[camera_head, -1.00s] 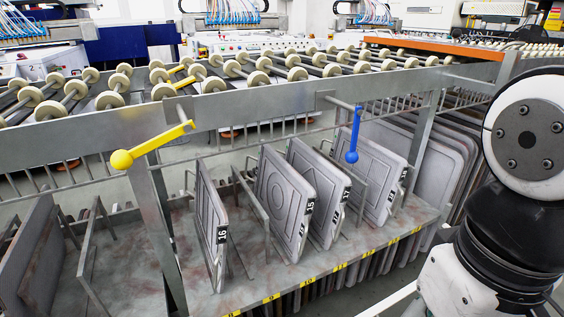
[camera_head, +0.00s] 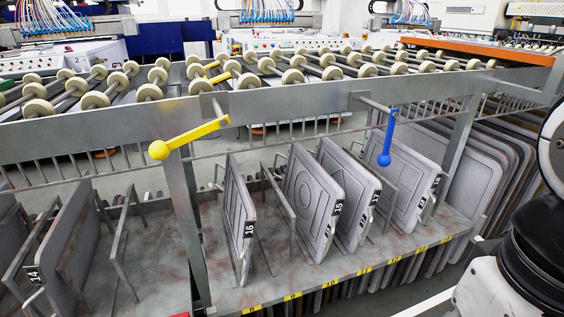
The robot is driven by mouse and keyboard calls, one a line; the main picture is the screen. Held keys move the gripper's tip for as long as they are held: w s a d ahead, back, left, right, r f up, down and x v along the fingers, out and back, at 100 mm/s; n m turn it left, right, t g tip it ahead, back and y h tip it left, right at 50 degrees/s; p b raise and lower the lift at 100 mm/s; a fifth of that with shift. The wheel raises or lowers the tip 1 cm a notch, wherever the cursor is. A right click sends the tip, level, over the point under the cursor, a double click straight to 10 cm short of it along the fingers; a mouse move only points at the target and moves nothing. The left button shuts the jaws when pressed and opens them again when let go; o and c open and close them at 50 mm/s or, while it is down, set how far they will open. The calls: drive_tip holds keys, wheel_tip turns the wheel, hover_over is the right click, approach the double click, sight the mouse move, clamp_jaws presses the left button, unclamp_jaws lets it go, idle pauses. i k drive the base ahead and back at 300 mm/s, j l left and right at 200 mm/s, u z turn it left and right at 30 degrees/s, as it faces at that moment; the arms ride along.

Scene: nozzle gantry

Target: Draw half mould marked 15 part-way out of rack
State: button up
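The half mould whose black tag seems to read 15 (camera_head: 312,205) is a grey plate with a raised round outline. It stands on edge in the lower rack (camera_head: 290,292), tilted slightly, between upright metal dividers. Its tag is small and hard to read with certainty. The half mould marked 16 (camera_head: 239,215) stands to its left, apart from it. Another grey half mould (camera_head: 348,185) stands close on its right, its tag hard to read. My gripper is not in view; only part of my arm shows at the right edge.
A half mould marked 14 (camera_head: 72,240) stands at the left. One more half mould (camera_head: 412,190) stands further right. A yellow lever (camera_head: 188,138) and a blue lever (camera_head: 387,138) hang from the roller conveyor frame (camera_head: 300,97) above the rack. A rack post (camera_head: 183,215) stands left of mould 16.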

sight(316, 200)
drive_tip(key=i+j+u, duration=0.1)
drive_tip(key=j, duration=0.3)
drive_tip(key=i+j, duration=0.25)
drive_tip(key=j, duration=0.15)
drive_tip(key=i+j+u, duration=0.15)
drive_tip(key=j, duration=0.2)
drive_tip(key=i+j+u, duration=0.1)
drive_tip(key=j, duration=0.3)
drive_tip(key=i, duration=0.1)
